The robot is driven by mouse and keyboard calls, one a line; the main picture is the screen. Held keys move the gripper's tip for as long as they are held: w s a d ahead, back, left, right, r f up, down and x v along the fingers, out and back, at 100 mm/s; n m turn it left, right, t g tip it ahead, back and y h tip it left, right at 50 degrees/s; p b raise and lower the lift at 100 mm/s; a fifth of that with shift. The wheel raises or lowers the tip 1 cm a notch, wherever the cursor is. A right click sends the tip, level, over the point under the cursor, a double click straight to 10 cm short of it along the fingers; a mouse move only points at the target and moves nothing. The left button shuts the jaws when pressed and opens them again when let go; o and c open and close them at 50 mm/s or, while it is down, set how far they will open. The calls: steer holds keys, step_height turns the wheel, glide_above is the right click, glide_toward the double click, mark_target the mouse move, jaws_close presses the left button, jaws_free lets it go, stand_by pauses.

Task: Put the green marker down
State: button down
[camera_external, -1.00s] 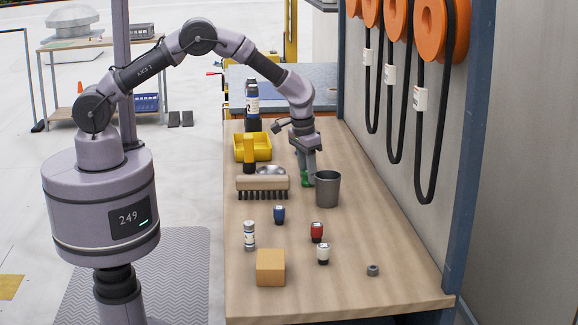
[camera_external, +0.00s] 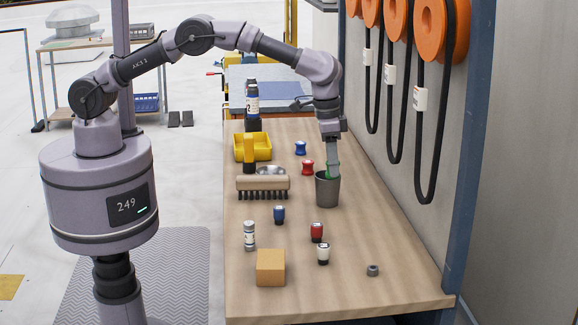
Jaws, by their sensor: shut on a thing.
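My gripper (camera_external: 333,164) points down at the mouth of the grey cup (camera_external: 327,193), over the right half of the bench. It is shut on the green marker (camera_external: 329,174). Only a little green shows between the fingers at the cup's rim. The lower part of the marker is hidden, and I cannot tell how far it is inside the cup. The cup stands upright on the wooden bench.
A brush (camera_external: 262,184) and a yellow bin (camera_external: 252,148) lie to the left. A blue item (camera_external: 300,148) and a red item (camera_external: 307,167) stand behind the cup. A cardboard box (camera_external: 271,267) and several small items stand in front. The bench's (camera_external: 400,295) front right is mostly clear.

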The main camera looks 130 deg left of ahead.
mark_target(335, 220)
steer(key=shift+m, duration=0.8)
steer(key=w+d+f+b, duration=0.1)
steer(key=f, duration=0.2)
steer(key=w+d+f+b, duration=0.1)
steer(key=f, duration=0.2)
steer(key=w+d+f+b, duration=0.1)
steer(key=f, duration=0.3)
steer(key=shift+w+d, duration=0.1)
steer(key=shift+d, duration=0.15)
steer(key=shift+f, duration=0.15)
steer(key=c, duration=1)
jaws_free()
